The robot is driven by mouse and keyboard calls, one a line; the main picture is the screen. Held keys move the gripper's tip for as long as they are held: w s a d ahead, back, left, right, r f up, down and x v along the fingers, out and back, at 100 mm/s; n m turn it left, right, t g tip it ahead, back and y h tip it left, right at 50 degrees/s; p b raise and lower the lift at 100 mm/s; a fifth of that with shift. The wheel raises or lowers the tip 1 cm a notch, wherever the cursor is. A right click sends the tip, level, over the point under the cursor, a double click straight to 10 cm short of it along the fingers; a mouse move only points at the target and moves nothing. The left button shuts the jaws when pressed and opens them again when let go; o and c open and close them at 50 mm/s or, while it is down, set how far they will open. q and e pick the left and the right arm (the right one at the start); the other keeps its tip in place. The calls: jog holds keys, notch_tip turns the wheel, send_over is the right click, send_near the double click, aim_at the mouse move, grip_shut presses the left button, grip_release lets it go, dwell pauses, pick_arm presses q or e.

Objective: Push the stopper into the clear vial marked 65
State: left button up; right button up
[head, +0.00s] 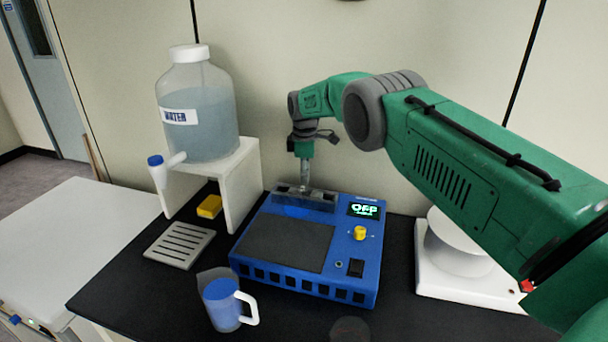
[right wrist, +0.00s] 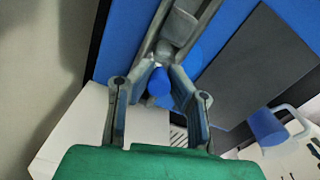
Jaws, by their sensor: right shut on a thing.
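No vial and no mark 65 can be made out. My left gripper is not in view.
The device has a display reading OFF (head: 364,210) and a yellow knob (head: 360,233). A water bottle (head: 212,120) stands on a white stand (head: 247,175) at left. A yellow block (head: 209,207), slotted tray (head: 180,245) and jug (head: 222,305) are nearby. A white unit (head: 470,290) is at right.

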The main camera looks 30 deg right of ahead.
jog(key=shift+a, duration=0.1)
jog(key=shift+s+r+p, duration=0.2)
jog(key=shift+s+p, duration=0.05)
jog(key=shift+p, duration=0.25)
jog(key=shift+f+b, duration=0.55)
jog(key=shift+f, duration=0.15)
dwell(1.5)
jog(key=o, duration=1.3)
jog(key=shift+r, duration=0.1)
jog(key=shift+r+p, duration=1.55)
jog(key=shift+r, duration=0.95)
